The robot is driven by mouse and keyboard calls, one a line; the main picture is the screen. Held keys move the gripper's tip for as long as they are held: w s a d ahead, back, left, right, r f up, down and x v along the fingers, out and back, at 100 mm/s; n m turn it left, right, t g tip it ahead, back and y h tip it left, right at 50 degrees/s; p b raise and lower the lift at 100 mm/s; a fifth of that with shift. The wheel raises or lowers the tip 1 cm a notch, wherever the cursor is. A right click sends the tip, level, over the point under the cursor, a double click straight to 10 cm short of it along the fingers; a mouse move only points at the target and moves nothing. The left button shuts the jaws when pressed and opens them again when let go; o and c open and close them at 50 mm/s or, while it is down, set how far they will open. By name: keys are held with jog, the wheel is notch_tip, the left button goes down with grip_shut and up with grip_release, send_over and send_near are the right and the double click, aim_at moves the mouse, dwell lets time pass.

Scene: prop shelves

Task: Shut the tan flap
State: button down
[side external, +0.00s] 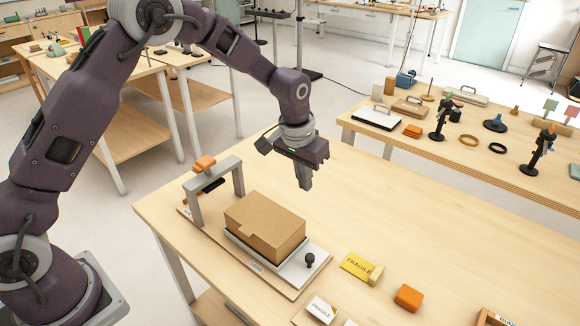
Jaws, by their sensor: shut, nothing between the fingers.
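A tan cardboard box (272,244) sits in a white tray on a wooden baseboard. Its tan flap (264,213) lies flat across the top, level with the box edges, with a small notch or tab at the front left edge. No raised flap shows. My gripper (304,184) is shut and empty, pointing down. In the picture it is above and to the right of the box's far corner, apart from the flap. Its exact height above the table is hard to tell.
A grey arch (196,204) with an orange block on top stands left of the box. A black knob (310,260) stands on the tray's right end. The table behind the box is clear.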

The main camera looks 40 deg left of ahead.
jog(key=shift+r, duration=2.55)
jog(key=s+a+r+t, duration=0.2)
jog(key=s+a+r, duration=0.2)
jog(key=s+r, duration=1.05)
jog(key=s+a+f+t, duration=0.1)
jog(key=s, duration=1.8)
jog(key=shift+s+a+f, duration=0.2)
jog(key=shift+a, duration=0.1)
